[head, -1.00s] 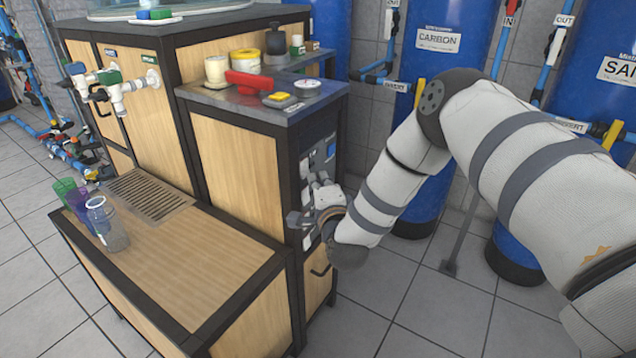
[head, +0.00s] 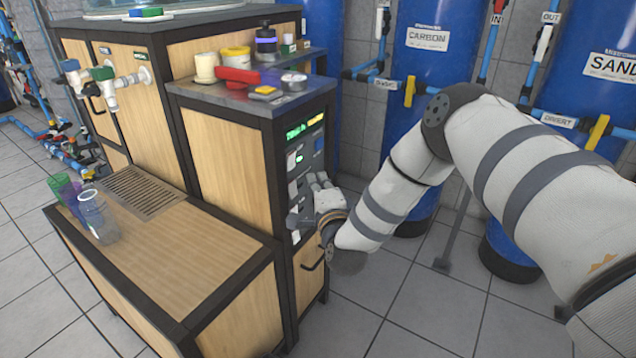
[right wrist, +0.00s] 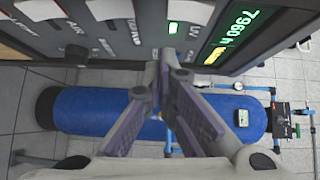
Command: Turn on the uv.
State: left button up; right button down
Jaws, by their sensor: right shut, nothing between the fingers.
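The control panel is on the narrow side of the wooden cabinet. The UV switch (right wrist: 190,10) is a pale rocker at the top of the right wrist view, with its UV label beside a lit green indicator (right wrist: 172,28). The display (right wrist: 238,35) is lit green and reads about 7960 h; it also glows in the head view (head: 304,126). My right gripper (head: 308,205) is in front of the panel, below the display. In the right wrist view its fingers (right wrist: 165,65) are together and empty, just below the UV label. Whether they touch the panel is unclear. My left gripper is out of view.
Other pale switches (right wrist: 40,9) sit along the panel, one by the AIR label. Jars and a red object (head: 238,76) stand on the cabinet top. Cups (head: 98,215) stand on the lower counter (head: 190,265). Blue tanks (head: 430,60) stand behind my right arm.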

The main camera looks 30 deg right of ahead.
jog(key=v, duration=0.9)
jog(key=shift+s+a+f, duration=0.25)
jog(key=shift+s+f, duration=0.05)
jog(key=shift+f, duration=0.3)
jog(key=shift+p, duration=0.3)
